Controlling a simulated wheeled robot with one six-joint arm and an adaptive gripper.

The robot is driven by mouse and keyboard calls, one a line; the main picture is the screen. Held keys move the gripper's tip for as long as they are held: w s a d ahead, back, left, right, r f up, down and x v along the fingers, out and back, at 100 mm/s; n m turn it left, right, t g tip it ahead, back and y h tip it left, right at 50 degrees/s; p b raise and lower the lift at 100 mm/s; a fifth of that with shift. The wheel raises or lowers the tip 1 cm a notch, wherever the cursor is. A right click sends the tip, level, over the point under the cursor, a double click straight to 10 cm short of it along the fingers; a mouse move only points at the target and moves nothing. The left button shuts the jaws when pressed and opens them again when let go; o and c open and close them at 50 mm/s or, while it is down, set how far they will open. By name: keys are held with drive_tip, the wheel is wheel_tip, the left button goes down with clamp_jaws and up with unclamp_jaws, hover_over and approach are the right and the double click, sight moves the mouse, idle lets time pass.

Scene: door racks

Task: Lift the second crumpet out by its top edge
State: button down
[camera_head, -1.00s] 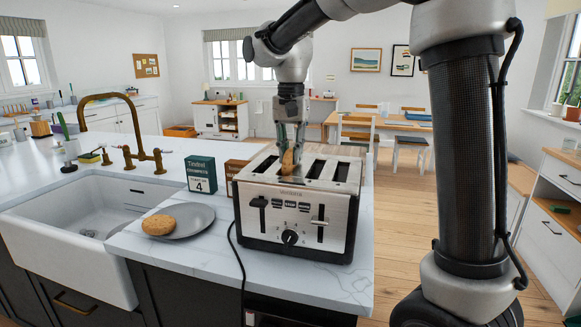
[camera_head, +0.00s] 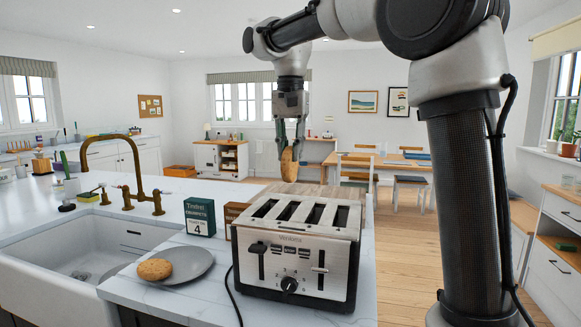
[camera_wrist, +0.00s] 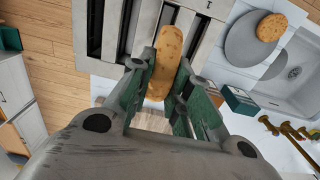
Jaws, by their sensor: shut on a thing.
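My gripper (camera_head: 290,148) is shut on a golden-brown crumpet (camera_head: 288,168), holding it upright by its top edge. The crumpet hangs clear above the toaster (camera_head: 292,257), a steel four-slot one with black trim. In the wrist view the crumpet (camera_wrist: 164,65) sits edge-on between the green-padded fingers (camera_wrist: 162,88). Another crumpet (camera_head: 154,269) lies flat on a grey plate (camera_head: 190,264) left of the toaster. It also shows on the plate at the upper right of the wrist view (camera_wrist: 271,27). The toaster slots that I can see look empty.
A white sink (camera_head: 85,250) with a brass tap (camera_head: 140,180) is at the left. The toaster's black cord (camera_head: 230,290) runs down the counter.

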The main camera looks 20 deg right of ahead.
drive_tip(key=shift+r, duration=3.9)
